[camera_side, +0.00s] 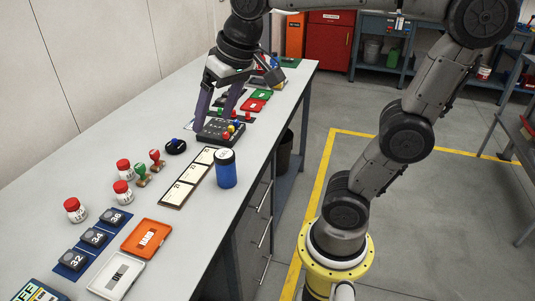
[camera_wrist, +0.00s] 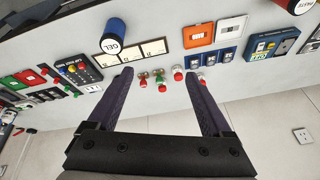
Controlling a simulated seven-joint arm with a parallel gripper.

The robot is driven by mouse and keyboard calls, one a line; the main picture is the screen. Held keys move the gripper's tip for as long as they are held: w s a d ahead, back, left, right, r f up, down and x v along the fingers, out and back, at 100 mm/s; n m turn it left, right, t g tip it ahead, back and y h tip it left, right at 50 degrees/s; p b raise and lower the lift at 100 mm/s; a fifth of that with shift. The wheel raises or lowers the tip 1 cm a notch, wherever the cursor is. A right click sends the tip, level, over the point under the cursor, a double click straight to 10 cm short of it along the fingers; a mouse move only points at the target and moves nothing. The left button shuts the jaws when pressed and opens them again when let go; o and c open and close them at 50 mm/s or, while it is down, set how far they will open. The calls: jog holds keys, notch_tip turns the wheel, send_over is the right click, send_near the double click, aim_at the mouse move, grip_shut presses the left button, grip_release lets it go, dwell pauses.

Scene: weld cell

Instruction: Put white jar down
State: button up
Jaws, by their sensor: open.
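A larger white jar with a red part (camera_wrist: 298,6) is cut off at the top right of the wrist view. I cannot tell which is the task's white jar. My gripper (camera_side: 214,118) is over the bench near a dark button box, its purple fingers pointing down and apart. In the wrist view its fingers (camera_wrist: 158,74) hold nothing between them.
A blue jar (camera_side: 226,169) stands at the bench's right edge, beside a strip of white cards (camera_side: 188,178). A dark box with coloured buttons (camera_side: 220,131) is under my gripper.

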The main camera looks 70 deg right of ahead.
jog(key=s+f+n+t, duration=0.1)
jog(key=s+f+n, duration=0.2)
jog(key=s+f, duration=0.4)
jog(key=s, duration=0.3)
jog(key=shift+s+a+f+n, duration=0.2)
jog(key=shift+s+n, duration=0.1)
jog(key=shift+n, duration=0.1)
jog(key=shift+o, duration=0.4)
jog(key=shift+r, duration=0.1)
dwell(0.5)
